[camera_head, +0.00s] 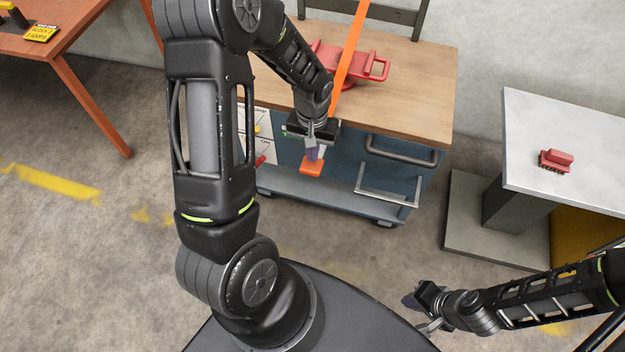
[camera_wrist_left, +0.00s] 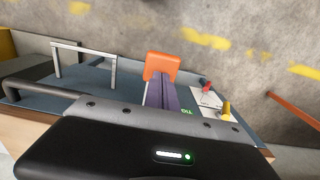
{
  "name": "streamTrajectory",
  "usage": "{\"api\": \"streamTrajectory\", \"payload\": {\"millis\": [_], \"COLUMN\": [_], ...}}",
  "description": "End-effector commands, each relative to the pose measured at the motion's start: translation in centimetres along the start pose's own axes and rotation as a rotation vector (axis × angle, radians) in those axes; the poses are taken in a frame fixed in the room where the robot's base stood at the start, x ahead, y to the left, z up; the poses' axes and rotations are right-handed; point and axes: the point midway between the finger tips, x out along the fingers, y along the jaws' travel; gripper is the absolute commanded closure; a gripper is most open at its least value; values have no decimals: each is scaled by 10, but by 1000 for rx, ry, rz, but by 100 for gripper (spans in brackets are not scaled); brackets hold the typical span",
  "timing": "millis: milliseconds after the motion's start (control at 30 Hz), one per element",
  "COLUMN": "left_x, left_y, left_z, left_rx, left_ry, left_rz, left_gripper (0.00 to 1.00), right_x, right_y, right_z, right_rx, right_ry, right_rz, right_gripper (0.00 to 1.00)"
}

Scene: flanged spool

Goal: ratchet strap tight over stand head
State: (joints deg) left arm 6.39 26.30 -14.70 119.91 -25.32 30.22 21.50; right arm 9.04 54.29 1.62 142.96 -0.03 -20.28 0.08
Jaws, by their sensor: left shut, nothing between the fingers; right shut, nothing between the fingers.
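An orange strap (camera_head: 352,48) runs from the top edge of the head view down across a red stand head with handle-like loops (camera_head: 376,68) on the wooden cart top. Its lower part passes behind my left arm. An orange end piece (camera_head: 312,169) hangs at the cart's front; it also shows in the left wrist view (camera_wrist_left: 163,66). My left gripper (camera_head: 312,152) is shut, its purple fingers (camera_wrist_left: 165,95) pointing at the orange piece, touching or just short of it; I cannot tell which. My right gripper (camera_head: 413,302) is shut and empty at lower right, away from the cart.
The blue cart (camera_head: 330,190) has a dark handle (camera_head: 400,150) and a metal rail (camera_head: 388,196) on its front. A grey pedestal table (camera_head: 590,150) with a red brush-like block (camera_head: 556,160) stands right. An orange table (camera_head: 75,45) is at upper left. Open floor lies between.

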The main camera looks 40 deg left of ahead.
Motion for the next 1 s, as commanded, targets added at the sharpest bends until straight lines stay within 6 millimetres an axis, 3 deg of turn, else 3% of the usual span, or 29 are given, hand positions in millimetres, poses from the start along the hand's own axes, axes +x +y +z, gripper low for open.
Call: {"api": "streamTrajectory", "payload": {"millis": [467,1000], "left_x": [2,63], "left_y": [0,0], "left_z": [0,0], "left_rx": [0,0], "left_ry": [0,1], "left_rz": [0,0], "left_gripper": [100,100], "right_x": [2,51], "right_y": [1,19], "right_z": [0,-1], "right_rx": [0,-1], "right_ry": [0,4], "right_rz": [0,-1], "right_gripper": [100,100]}}
